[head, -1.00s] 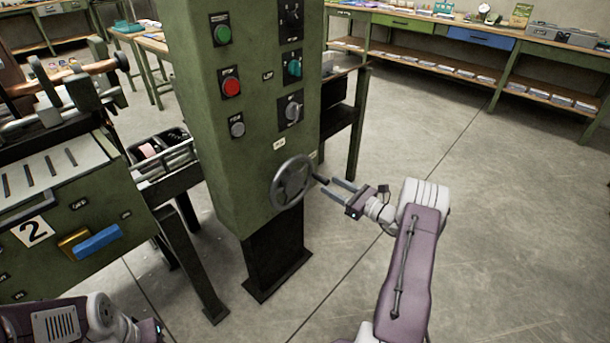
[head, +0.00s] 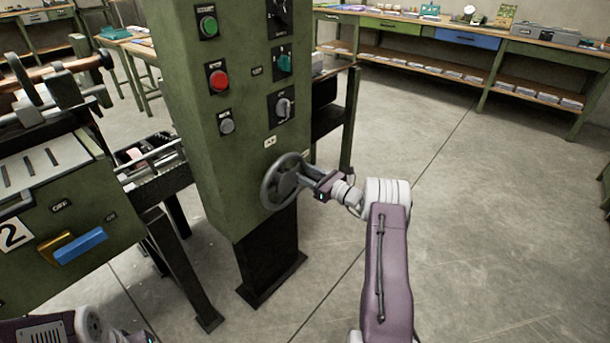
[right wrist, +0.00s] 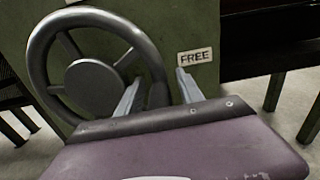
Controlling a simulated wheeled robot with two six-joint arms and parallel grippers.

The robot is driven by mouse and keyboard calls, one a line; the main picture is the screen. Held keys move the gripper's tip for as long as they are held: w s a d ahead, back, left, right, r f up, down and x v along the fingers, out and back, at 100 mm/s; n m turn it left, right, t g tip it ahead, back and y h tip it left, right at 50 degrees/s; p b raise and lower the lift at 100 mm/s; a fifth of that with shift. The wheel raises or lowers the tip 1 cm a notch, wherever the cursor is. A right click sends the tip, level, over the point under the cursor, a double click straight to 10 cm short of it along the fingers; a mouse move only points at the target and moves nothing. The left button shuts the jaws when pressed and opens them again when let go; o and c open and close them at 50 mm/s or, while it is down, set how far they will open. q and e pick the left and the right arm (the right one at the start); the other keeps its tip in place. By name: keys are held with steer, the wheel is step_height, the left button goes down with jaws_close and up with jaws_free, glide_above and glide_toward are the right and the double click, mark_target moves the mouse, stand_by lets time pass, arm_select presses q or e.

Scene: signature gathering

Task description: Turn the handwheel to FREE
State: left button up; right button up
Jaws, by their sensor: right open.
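The grey spoked handwheel (head: 286,182) is on the lower part of the green machine column. It also shows in the right wrist view (right wrist: 92,87), with the FREE label (right wrist: 195,57) on the panel to its right. My right gripper (head: 308,172) is at the wheel's right side. In the right wrist view its open fingers (right wrist: 159,92) are apart, one in front of the wheel's right rim, the other just below the label. A dark grip part shows between them; I cannot tell whether they touch it. Only a little of my left gripper (head: 142,337) shows at the bottom left; its fingers are hidden.
The green column (head: 225,185) carries buttons and knobs above the wheel. A green machine with a blue handle (head: 80,245) stands to the left. A workbench (head: 450,38) runs along the back. The floor to the right is clear.

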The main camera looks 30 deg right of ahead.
jaws_close()
steer(key=shift+d, duration=0.1)
stand_by(1.2)
